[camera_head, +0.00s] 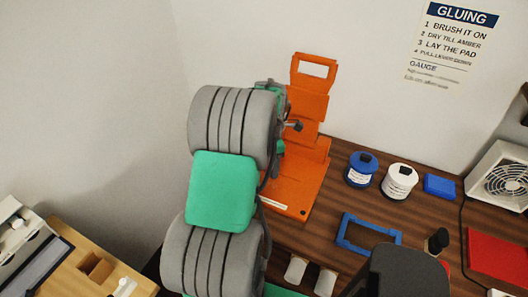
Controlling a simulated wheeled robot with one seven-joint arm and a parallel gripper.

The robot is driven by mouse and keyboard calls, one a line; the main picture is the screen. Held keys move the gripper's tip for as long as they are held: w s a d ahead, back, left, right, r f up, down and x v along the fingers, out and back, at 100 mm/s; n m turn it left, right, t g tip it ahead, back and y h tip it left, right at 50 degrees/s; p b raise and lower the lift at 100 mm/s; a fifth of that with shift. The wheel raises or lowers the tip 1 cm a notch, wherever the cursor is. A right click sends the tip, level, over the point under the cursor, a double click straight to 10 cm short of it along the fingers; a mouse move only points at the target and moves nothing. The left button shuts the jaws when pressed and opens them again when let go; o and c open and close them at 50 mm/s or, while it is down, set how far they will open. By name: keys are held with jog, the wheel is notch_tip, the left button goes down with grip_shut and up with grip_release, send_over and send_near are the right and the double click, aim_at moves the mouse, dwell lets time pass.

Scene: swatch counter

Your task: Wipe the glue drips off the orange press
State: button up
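The orange press (309,104) stands at the back of the brown counter, against the wall. It has an upright back with a handle opening at the top and a flat base (300,190) with a white label and a small dark spot near its front edge. I cannot make out glue drips on it from here. My grey and green arm covers the press's left side. The end of my arm, with my gripper (294,126), is at the press's upright, mostly hidden behind my own links. Whether it touches the press, is open, or holds anything does not show.
Right of the press stand a blue-lidded jar (361,170), a white jar (399,182) and a blue block (439,187). A blue frame (345,238), two pale cylinders (295,270), a red sheet (497,256) and a fan (503,183) are also there. A gluing notice hangs above.

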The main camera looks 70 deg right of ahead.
jog(key=s, duration=0.3)
jog(key=b, duration=0.3)
send_over(277, 185)
jog(key=shift+n, duration=0.3)
notch_tip(277, 185, down, 6)
jog(key=shift+d+r, duration=0.1)
jog(key=shift+r, duration=0.1)
jog(key=shift+f+b, duration=0.3)
jog(key=shift+b, duration=0.05)
jog(key=shift+f+b, duration=0.65)
jog(key=shift+f, duration=0.35)
